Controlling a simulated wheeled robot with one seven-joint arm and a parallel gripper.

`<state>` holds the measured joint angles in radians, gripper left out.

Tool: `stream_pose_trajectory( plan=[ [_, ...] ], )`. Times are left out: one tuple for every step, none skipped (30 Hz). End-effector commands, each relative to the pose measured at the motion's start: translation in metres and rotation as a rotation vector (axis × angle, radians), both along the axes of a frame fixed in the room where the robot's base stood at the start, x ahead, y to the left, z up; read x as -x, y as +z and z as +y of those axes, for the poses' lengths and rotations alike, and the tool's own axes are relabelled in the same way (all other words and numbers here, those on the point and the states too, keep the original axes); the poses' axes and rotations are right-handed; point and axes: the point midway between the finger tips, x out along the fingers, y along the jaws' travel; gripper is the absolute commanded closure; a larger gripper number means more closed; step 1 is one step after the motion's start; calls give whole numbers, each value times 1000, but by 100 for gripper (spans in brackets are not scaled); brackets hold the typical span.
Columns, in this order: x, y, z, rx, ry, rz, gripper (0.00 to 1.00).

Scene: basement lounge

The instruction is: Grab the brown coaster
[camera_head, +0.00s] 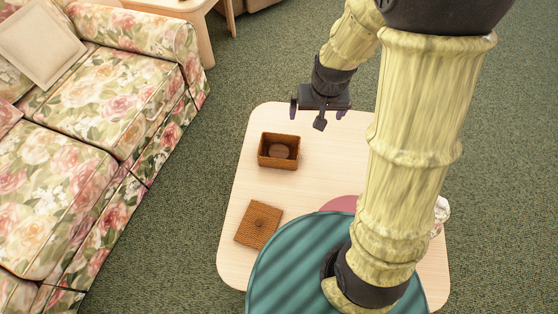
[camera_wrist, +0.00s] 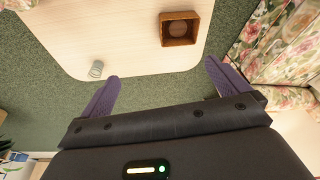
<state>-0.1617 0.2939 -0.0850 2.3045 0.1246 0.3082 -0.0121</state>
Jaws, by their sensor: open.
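A round brown coaster (camera_head: 279,151) lies flat inside a small open woven basket (camera_head: 264,161) on the pale wooden table (camera_head: 240,186). In the wrist view the coaster (camera_wrist: 178,28) shows as a dark disc on the floor of the basket (camera_wrist: 181,43), above and right of the midpoint between my fingers. My gripper (camera_head: 318,113) hangs near the table's far edge, up and to the right of the basket in the head view. Its purple fingers (camera_wrist: 161,72) are spread apart with nothing between them.
A woven lid (camera_head: 258,224) with a knob lies on the table nearer my base. A small clear glass (camera_wrist: 96,69) stands near the table edge by one finger. A floral sofa (camera_head: 100,120) is to the left. The tabletop between basket and lid is clear.

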Motion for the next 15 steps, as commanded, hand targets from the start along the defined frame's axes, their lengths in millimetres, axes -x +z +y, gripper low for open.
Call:
stream_pose_trajectory(
  plan=[
    [-11, -35, 6, 1, 3, 3, 0],
    [-17, -46, 9, 0, 1, 1, 0],
    [-25, -61, 13, 0, 2, 1, 0],
    [-31, -72, 16, 1, 1, 1, 0],
    [-36, -84, 19, 1, 0, 0, 0],
    [-44, -99, 24, 2, 0, -2, 0],
    [-50, -111, 27, 3, 1, -3, 0],
    [-55, -123, 30, 4, 1, -4, 0],
    [-62, -139, 35, 7, 1, -7, 0],
    [-68, -151, 38, 9, 2, -8, 0],
    [-73, -163, 42, 10, 3, -10, 0],
    [-80, -179, 47, 13, 4, -12, 0],
    [-84, -192, 50, 15, 5, -12, 0],
    [-89, -204, 54, 17, 7, -15, 0],
    [-95, -221, 59, 21, 7, -17, 0]
  ],
)
